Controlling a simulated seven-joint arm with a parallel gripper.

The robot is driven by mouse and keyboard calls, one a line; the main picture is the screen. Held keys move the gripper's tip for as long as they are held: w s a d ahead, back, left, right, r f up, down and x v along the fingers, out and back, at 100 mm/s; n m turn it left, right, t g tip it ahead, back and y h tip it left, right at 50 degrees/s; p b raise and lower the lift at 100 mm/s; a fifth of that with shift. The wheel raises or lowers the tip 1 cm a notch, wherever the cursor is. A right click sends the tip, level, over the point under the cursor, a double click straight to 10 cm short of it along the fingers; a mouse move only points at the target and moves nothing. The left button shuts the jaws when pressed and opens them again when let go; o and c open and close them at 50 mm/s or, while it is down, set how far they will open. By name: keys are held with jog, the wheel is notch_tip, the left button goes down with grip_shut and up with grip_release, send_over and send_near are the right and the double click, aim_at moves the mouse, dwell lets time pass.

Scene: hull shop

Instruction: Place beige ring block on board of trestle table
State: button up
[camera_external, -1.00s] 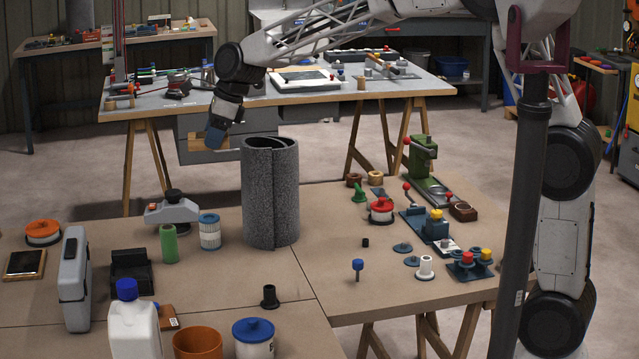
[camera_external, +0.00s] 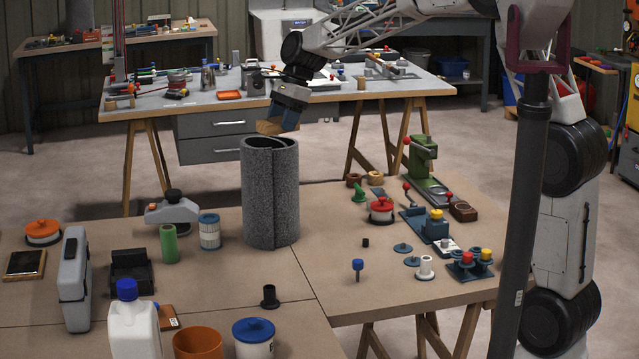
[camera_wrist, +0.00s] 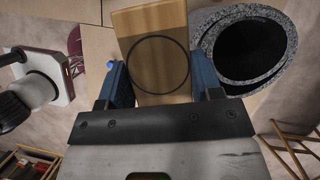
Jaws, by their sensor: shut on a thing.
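My gripper (camera_external: 288,106) is shut on the beige ring block (camera_external: 271,127), a pale wooden block held tilted in the air. In the external view it appears just above the top of the grey roll. In the wrist view the block (camera_wrist: 156,25) sits between the two blue fingers, with a dark ring line on its face. Two tables have trestle legs: the rear one with a grey board (camera_external: 222,107), and the near one with a brown board (camera_external: 335,255). The block touches neither.
The tall grey roll (camera_external: 270,200) stands upright on the near table, close to my gripper. It also shows right of the block in the wrist view (camera_wrist: 284,68). A green press (camera_external: 422,160) and several small parts stand at the right. Bare brown board lies right of the roll.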

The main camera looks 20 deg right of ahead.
jog(key=w+d+n+g, duration=0.1)
jog(key=w+d+n, duration=0.25)
jog(key=d, duration=1.05)
jog(key=r+n+g+h, duration=0.15)
jog(key=n+h, duration=0.25)
jog(key=n, duration=0.7)
send_over(479, 232)
jog(key=w, duration=0.2)
notch_tip(479, 232, down, 27)
jog(key=shift+s+r, duration=0.2)
jog(key=shift+d+m, duration=0.1)
jog(key=shift+m, duration=0.15)
jog(key=shift+f, duration=3.1)
jog(key=shift+f, duration=1.85)
